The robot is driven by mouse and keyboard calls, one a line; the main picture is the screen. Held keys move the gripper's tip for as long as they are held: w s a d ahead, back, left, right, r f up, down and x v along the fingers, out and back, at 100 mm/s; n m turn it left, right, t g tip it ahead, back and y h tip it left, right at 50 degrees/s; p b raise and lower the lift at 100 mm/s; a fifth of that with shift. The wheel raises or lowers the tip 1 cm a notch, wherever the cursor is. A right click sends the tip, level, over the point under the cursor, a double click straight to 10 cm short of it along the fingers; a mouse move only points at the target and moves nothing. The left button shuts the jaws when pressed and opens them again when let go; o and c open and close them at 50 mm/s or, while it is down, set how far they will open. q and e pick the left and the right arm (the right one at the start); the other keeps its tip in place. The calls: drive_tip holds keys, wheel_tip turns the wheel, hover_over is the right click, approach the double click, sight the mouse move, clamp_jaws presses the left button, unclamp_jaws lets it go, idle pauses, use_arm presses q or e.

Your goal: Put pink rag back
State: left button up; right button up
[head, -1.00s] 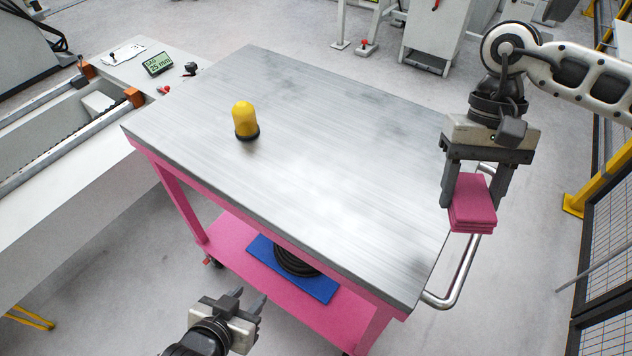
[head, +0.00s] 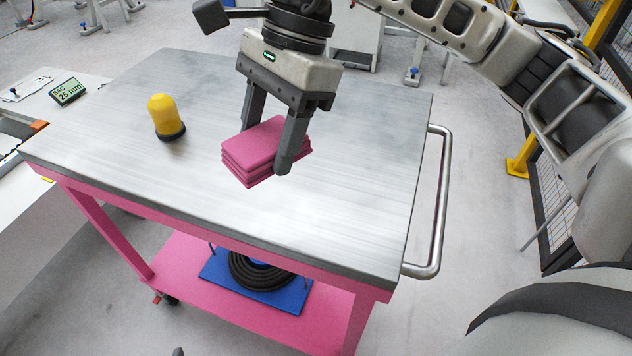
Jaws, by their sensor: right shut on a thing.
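The pink rag (head: 262,152) is a folded stack of several layers. My right gripper (head: 266,150) is shut on it, one finger on each side. It holds the rag over the middle of the steel top of the pink cart (head: 350,205). I cannot tell for sure whether the rag's underside touches the top. Of my left gripper only a small dark tip may show at the bottom edge, too little to judge.
A yellow domed piece with a black base (head: 166,118) stands on the cart top, left of the rag. A blue mat (head: 292,297) with a coiled black hose (head: 258,272) lies on the lower shelf. A steel handle (head: 440,210) sticks out at the right. The cart top's front right is clear.

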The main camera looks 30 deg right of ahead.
drive_tip(key=m, duration=0.1)
drive_tip(key=s+m+t+b, duration=0.1)
drive_tip(key=m, duration=0.1)
drive_tip(key=shift+d+f, duration=0.15)
drive_tip(key=w+d+f+p, duration=0.1)
drive_tip(key=w+d+f, duration=0.3)
drive_tip(key=w+d, duration=0.25)
hover_over(311, 167)
drive_tip(key=f, duration=0.4)
drive_tip(key=shift+s+d+f, duration=0.25)
drive_tip(key=shift+s+d, duration=0.05)
drive_tip(key=f, duration=0.2)
drive_tip(key=f+p, duration=0.1)
drive_tip(key=shift+w+d+f, duration=0.25)
drive_tip(key=shift+w+d, duration=0.05)
drive_tip(key=shift+d, duration=0.1)
drive_tip(key=shift+f, duration=0.4)
drive_tip(key=shift+f, duration=0.15)
drive_tip(key=o, duration=0.9)
